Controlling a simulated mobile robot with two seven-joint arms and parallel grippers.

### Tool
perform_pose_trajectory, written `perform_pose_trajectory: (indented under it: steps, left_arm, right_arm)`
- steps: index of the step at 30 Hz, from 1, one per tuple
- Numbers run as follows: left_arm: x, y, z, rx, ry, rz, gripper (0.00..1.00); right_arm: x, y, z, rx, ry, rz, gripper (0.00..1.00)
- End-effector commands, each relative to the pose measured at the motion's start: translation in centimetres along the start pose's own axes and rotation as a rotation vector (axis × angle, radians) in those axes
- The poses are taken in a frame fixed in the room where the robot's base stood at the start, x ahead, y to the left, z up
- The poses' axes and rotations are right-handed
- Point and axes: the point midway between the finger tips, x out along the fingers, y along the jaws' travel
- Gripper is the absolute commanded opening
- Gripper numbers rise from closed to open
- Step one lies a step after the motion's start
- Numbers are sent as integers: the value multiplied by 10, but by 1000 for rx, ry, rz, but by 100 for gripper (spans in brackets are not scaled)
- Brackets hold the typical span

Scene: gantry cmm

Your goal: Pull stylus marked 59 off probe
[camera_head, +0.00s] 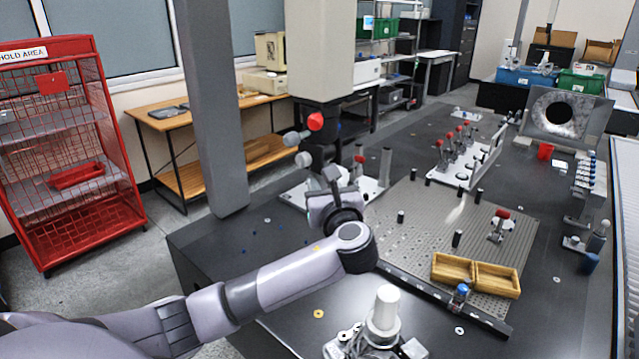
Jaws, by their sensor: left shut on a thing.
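The probe (318,152) hangs below the light column of the measuring machine, with a red ball tip (315,121) and grey styli beside it. My left gripper (333,180) is raised just under the probe, with its fingers close to its lower end. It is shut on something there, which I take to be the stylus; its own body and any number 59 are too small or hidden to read. My left arm comes in from the lower left. My right gripper is not in view.
A perforated plate (420,240) with a wooden two-part tray (475,274) lies right of my arm. A rack of red-topped styli (460,165) stands behind. A grey column (210,110) rises left of the probe. A white-topped fixture (383,310) stands at the front edge.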

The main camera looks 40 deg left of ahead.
Motion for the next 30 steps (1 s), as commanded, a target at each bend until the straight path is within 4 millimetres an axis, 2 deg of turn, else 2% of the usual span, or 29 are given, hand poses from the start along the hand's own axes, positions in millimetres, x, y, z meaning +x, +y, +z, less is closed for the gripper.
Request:
perform_pose_trajectory:
  steps: [8, 30]
  left_arm:
    - [0, 0, -1, 0, 0, 0, 4]
    - [0, 0, -24, 1, 1, -1, 4]
  right_arm:
    - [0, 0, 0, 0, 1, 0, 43]
    - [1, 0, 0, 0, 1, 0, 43]
